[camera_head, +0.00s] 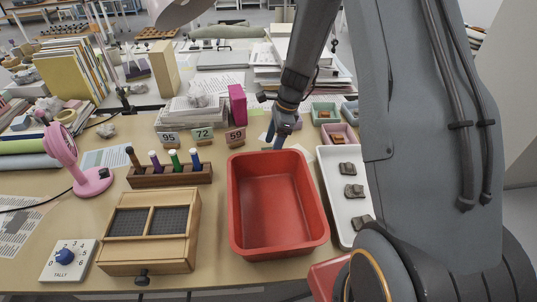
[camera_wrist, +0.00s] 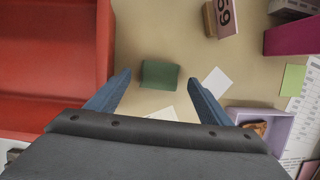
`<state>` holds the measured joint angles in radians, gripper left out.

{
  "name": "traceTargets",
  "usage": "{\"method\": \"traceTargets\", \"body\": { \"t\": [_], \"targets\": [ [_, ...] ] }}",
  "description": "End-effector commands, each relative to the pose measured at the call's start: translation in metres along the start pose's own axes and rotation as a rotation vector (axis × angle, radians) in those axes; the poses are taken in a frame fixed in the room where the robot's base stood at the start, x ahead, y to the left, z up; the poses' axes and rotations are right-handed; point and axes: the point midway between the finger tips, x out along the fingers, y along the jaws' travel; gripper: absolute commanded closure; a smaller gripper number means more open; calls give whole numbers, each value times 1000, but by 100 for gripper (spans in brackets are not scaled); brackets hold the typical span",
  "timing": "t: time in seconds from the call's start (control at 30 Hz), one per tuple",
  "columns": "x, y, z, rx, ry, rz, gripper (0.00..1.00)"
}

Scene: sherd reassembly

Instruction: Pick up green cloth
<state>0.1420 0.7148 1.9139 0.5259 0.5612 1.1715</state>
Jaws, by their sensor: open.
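The green cloth (camera_wrist: 158,75) shows in the wrist view as a small dark green folded block on the tan tabletop. My gripper (camera_wrist: 160,78) is open and empty, with its blue fingers pointing toward the cloth, one on each side of it in the picture. I cannot tell how high the fingers are above the table. In the head view my gripper (camera_head: 281,134) is behind the red bin, and I cannot make out the cloth there.
The red bin (camera_wrist: 52,50) stands close to the left finger. A lilac tray (camera_wrist: 281,123) with a brown piece lies near the right finger. A number 59 block (camera_wrist: 223,18) and a magenta book (camera_wrist: 291,39) lie beyond. A white tray (camera_head: 333,193) with sherds is right of the bin.

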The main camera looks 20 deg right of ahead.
Motion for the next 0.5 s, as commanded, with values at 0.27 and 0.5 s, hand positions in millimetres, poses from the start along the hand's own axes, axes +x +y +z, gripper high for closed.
{"method": "traceTargets", "body": {
  "t": [0.27, 0.5],
  "targets": [
    [22, 0, 0, -1, 0, -1, 27],
    [22, 0, 0, -1, 0, -1, 35]
  ]
}}
